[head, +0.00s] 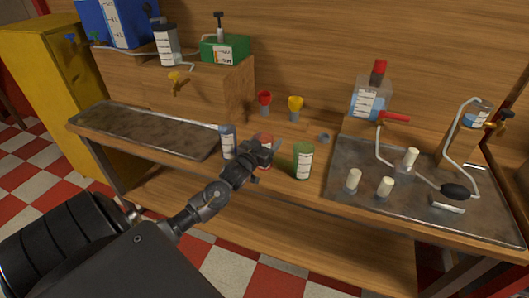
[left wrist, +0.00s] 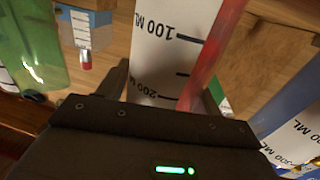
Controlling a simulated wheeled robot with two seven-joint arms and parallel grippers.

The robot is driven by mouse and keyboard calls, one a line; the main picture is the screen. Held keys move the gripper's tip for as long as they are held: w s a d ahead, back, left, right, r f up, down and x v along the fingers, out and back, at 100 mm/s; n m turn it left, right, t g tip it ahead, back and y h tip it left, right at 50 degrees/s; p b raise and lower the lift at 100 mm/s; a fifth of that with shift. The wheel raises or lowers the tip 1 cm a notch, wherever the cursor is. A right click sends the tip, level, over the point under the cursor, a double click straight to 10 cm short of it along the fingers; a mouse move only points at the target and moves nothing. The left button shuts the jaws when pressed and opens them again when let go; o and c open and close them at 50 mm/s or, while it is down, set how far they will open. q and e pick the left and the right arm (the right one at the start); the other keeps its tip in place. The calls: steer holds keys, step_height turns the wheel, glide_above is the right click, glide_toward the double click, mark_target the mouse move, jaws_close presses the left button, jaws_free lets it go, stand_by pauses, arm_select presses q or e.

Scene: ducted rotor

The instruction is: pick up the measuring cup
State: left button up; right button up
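Three measuring cups stand along the front of the wooden bench. The red one (head: 265,137) is mostly hidden behind my left gripper (head: 272,150). The blue one (head: 228,142) is just left of it, and the green one (head: 303,160) is to its right. In the left wrist view the red cup's white scale (left wrist: 165,50), marked 100 ML and 200 ML, lies between my two fingers. Whether they press on it I cannot tell. The green cup (left wrist: 30,45) and blue cup (left wrist: 290,115) show on either side. My right gripper is out of view.
A grey tray (head: 110,130) lies left, and another (head: 350,205) on the right holds white pegs and tubing. Red and yellow funnels (head: 295,103) stand behind the cups. A clear bottle (head: 368,100) with a red cap is at the back right.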

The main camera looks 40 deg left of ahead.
arm_select(q)
steer(key=c, duration=0.7)
steer(key=shift+o, duration=0.2)
steer(key=shift+r, duration=0.5)
steer(key=s+r, duration=0.1)
steer(key=r, duration=0.1)
steer(key=s+r, duration=0.2)
steer(key=r, duration=0.1)
steer(key=s+r, duration=0.1)
steer(key=r, duration=0.1)
steer(key=shift+s+a+r, duration=0.15)
steer(key=shift+a, duration=0.2)
steer(key=s+a+r, duration=0.1)
steer(key=s+r, duration=0.3)
steer(key=s, duration=0.5)
steer(key=shift+s+a+r, duration=0.3)
